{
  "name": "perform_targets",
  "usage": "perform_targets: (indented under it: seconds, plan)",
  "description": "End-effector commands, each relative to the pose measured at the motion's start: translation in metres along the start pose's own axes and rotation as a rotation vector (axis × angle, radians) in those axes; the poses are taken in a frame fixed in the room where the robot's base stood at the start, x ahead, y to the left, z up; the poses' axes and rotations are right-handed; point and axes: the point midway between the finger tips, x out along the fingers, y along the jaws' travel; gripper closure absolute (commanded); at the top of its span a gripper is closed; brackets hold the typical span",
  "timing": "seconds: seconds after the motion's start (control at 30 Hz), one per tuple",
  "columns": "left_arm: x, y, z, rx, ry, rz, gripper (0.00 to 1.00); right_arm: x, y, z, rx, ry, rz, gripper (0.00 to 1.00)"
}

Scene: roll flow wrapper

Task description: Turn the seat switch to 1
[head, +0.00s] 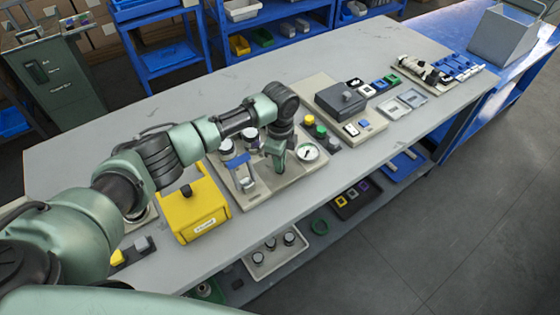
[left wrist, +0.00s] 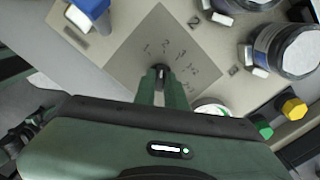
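The seat switch (left wrist: 160,70) appears as a small dark knob on a grey-brown plate (left wrist: 150,30) in the left wrist view. Small marks that look like digits are printed on the plate just beyond it; I cannot read where the knob points. My left gripper (left wrist: 161,76) is over the plate, its two narrow fingers close together with the knob between their tips. In the head view, my left gripper (head: 276,158) points down at the beige panel (head: 260,198), and its fingers hide the switch. My right gripper is not in view.
A round gauge (head: 307,152) sits right of my gripper, a blue-and-white fixture (head: 240,167) left of it. A yellow box (head: 192,210) stands nearer my arm. Green and yellow buttons (head: 314,126) and a dark grey box (head: 340,98) lie further right. The table's far left is clear.

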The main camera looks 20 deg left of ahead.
Motion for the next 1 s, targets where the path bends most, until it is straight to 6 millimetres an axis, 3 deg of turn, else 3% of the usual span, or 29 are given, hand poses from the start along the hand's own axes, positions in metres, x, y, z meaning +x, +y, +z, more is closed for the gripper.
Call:
perform_targets:
  seconds: [0.13,0.43,1.0]
  plan:
    - [0.0,0.0,0.0,0.0,0.0,0.0,1.0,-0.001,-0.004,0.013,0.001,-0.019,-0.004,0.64]
    - [-0.002,0.0,-0.001,-0.067,0.001,0.001,1.0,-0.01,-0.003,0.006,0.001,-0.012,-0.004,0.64]
    - [-0.003,0.0,-0.001,-0.468,0.002,0.002,1.0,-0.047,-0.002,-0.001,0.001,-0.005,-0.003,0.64]
